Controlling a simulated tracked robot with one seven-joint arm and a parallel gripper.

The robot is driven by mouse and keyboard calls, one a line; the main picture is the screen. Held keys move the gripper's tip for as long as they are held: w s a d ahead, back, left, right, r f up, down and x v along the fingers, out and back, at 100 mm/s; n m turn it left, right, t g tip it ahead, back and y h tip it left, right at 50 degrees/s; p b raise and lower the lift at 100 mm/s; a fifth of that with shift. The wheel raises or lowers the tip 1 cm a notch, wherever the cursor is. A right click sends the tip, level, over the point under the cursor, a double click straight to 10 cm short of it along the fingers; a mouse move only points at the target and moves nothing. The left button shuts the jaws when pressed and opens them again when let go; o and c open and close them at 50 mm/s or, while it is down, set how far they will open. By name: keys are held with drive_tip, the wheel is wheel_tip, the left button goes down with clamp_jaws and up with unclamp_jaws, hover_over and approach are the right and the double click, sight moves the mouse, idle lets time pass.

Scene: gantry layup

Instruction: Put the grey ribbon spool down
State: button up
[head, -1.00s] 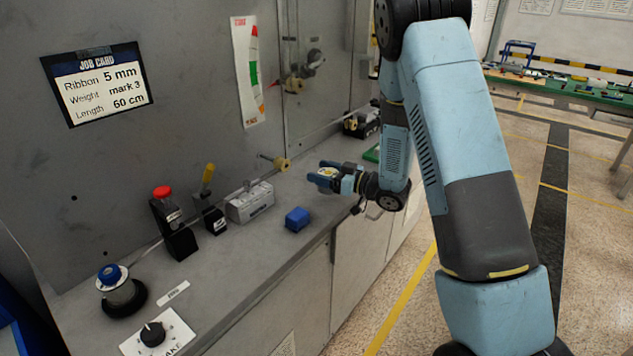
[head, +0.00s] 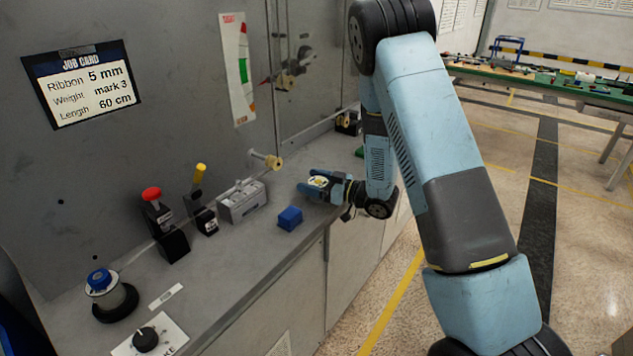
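My gripper (head: 318,182) is over the grey bench top, near its front edge, behind and to the right of a small blue block (head: 289,218). Its two blue fingers are around a small pale round piece with some yellow on it, which looks like the grey ribbon spool (head: 319,182). The piece is small in view. I cannot tell whether its underside touches the bench (head: 250,262).
A grey metal box (head: 242,203), a yellow-handled lever (head: 200,180), a red-knobbed post (head: 155,200) and a blue-topped spindle (head: 108,292) stand along the bench. A guide roller (head: 272,161) juts from the panel. The bench front is mostly clear.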

drive_tip(key=o, duration=0.3)
drive_tip(key=shift+d+r, duration=0.1)
drive_tip(key=shift+r, duration=0.05)
drive_tip(key=v, duration=1.2)
